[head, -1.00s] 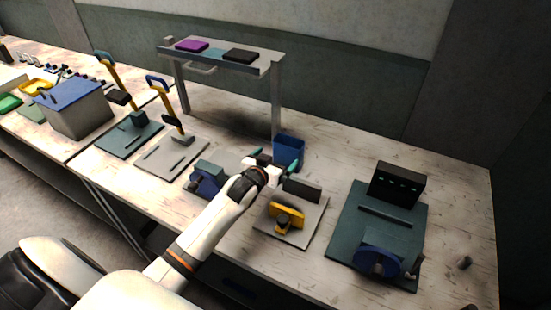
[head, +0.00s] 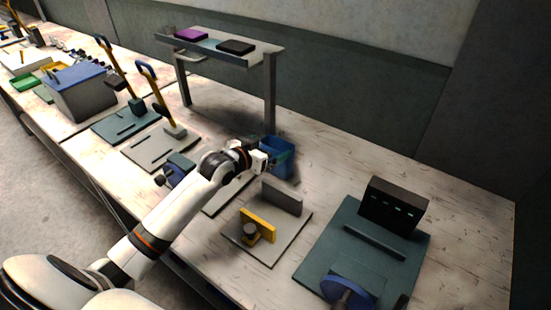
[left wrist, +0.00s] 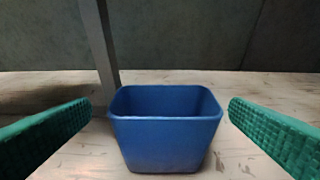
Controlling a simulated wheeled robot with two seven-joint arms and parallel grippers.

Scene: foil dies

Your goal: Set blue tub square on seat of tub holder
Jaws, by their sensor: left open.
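The blue tub (head: 283,168) stands upright on the table near the right leg of the raised shelf, partly hidden by my left gripper (head: 268,153) in the head view. In the left wrist view the empty-looking tub (left wrist: 166,142) lies straight ahead, between the green fingers of my left gripper (left wrist: 160,112). The fingers are open, with a visible gap on each side of the tub. A grey plate (head: 238,236) with an upright grey block and a yellow bar with a dark knob seems to be the tub holder; it is in front of the tub. My right gripper is not in view.
The raised shelf (head: 222,49) stands behind, its leg (left wrist: 99,50) close behind the tub. A dark green plate (head: 318,250) with a black box and blue wheel is at right. Lever fixtures (head: 160,150) stand at left. The table right of the tub is clear.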

